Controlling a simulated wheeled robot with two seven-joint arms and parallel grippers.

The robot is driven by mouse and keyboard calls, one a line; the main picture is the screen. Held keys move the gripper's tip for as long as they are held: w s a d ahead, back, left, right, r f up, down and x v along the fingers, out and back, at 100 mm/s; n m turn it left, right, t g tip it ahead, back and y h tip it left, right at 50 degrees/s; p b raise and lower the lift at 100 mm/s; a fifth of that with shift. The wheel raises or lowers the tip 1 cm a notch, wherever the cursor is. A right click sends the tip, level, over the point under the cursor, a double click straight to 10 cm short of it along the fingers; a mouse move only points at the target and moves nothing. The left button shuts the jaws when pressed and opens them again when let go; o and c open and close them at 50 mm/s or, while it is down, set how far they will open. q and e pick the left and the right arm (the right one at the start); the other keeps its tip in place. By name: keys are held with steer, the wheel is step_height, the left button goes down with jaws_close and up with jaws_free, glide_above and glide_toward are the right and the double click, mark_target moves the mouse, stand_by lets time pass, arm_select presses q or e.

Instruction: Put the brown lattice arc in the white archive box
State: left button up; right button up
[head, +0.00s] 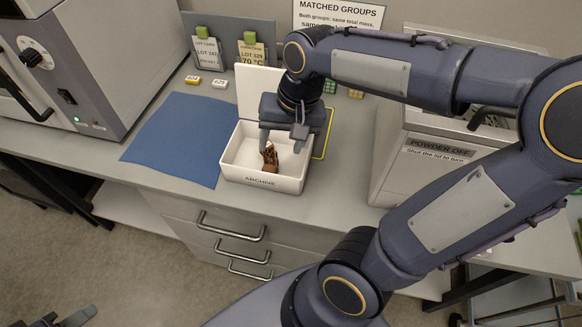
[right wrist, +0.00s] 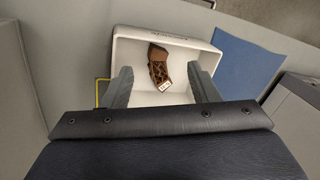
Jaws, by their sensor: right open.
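The brown lattice arc (head: 270,157) lies inside the white archive box (head: 262,183), towards its front wall. In the right wrist view the arc (right wrist: 158,66) rests on the box floor with a small white tag at one end, and the box rim (right wrist: 113,42) shows around it. My right gripper (head: 282,146) is over the box, pointing down. Its fingers are spread apart in the right wrist view (right wrist: 163,84), and the arc is between and beyond them, apart from both. At the bottom left of the head view, part of my left gripper (head: 72,318) shows; its jaw state is unclear.
A blue mat (head: 175,138) lies left of the box, beside a grey oven-like machine (head: 80,60). A grey lidded machine (head: 425,150) stands to the right. Lot cards (head: 207,53) and small labelled blocks (head: 219,84) are behind. The blue mat is bare.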

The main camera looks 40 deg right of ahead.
steer(key=s+a+n+t, duration=0.1)
steer(key=s+n+t, duration=0.1)
steer(key=s, duration=0.3)
steer(key=s+a+f+n+t+y, duration=0.1)
steer(key=s+a+n+t, duration=0.1)
steer(key=s, duration=0.3)
steer(key=shift+a+n+y, duration=0.25)
steer(key=shift+n+y, duration=0.05)
steer(key=shift+s, duration=0.1)
